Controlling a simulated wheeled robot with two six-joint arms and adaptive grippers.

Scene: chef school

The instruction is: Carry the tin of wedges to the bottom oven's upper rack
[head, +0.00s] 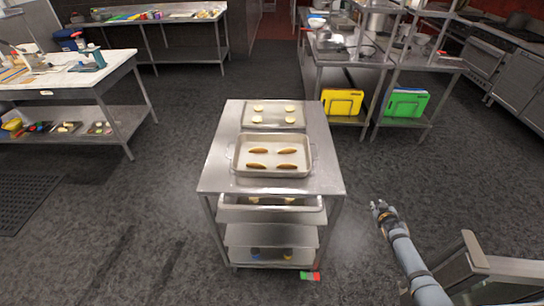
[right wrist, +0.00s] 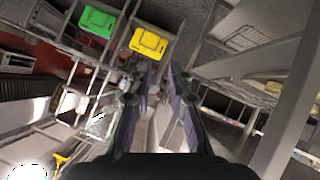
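The tin of wedges (head: 255,168) is a metal roasting tin with two side handles. Several browned wedges (head: 287,151) lie in it. It stands on the steel trolley top (head: 213,180), near its front edge. My right gripper (head: 378,205) is to the right of the trolley, apart from the tin and empty. In the right wrist view its two fingers (right wrist: 160,80) stand apart with a gap between them. My left gripper is not in view.
A flat tray (head: 272,126) with several pale rounds lies behind the tin. Another tray (head: 230,202) sits on the shelf below. A marble-topped table (head: 85,75) stands left.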

